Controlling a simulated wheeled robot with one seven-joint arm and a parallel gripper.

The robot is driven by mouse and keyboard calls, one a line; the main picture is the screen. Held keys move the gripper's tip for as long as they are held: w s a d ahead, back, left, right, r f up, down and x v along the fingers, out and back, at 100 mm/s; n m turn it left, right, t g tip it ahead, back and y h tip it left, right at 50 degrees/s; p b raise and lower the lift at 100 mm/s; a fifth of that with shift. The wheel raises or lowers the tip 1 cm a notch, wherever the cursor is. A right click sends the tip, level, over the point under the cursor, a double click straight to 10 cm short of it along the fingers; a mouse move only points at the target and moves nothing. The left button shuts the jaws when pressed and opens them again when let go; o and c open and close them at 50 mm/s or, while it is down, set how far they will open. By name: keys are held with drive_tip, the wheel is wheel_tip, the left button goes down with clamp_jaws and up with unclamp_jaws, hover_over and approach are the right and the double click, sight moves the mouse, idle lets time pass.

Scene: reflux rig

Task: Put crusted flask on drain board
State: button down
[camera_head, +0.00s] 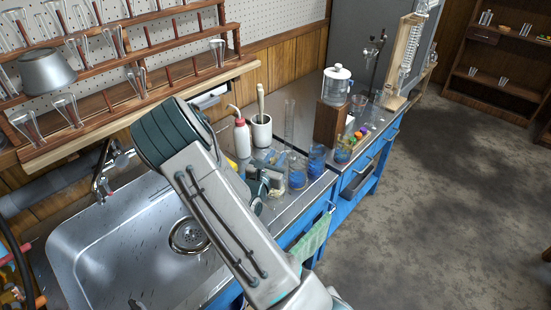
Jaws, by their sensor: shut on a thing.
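My gripper (268,182) is low over the metal counter just right of the sink, partly hidden behind my own arm. It is shut on a small pale thing at its jaws, which I take for the crusted flask (276,181); its shape is mostly hidden. I cannot tell whether it touches the surface below. The drain board (292,204) appears to be the bare metal surface beside the sink. Blue-tinted glass vessels (297,178) stand just right of the gripper.
The steel sink (90,232) with its tap (103,185) lies left. A wooden block (328,126) bears a clear lidded vessel (337,84). A glassware rack (130,85) hangs on the wall.

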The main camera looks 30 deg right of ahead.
drive_tip(key=shift+f, duration=0.15)
drive_tip(key=c, duration=1.2)
unclamp_jaws()
drive_tip(key=shift+c, duration=0.2)
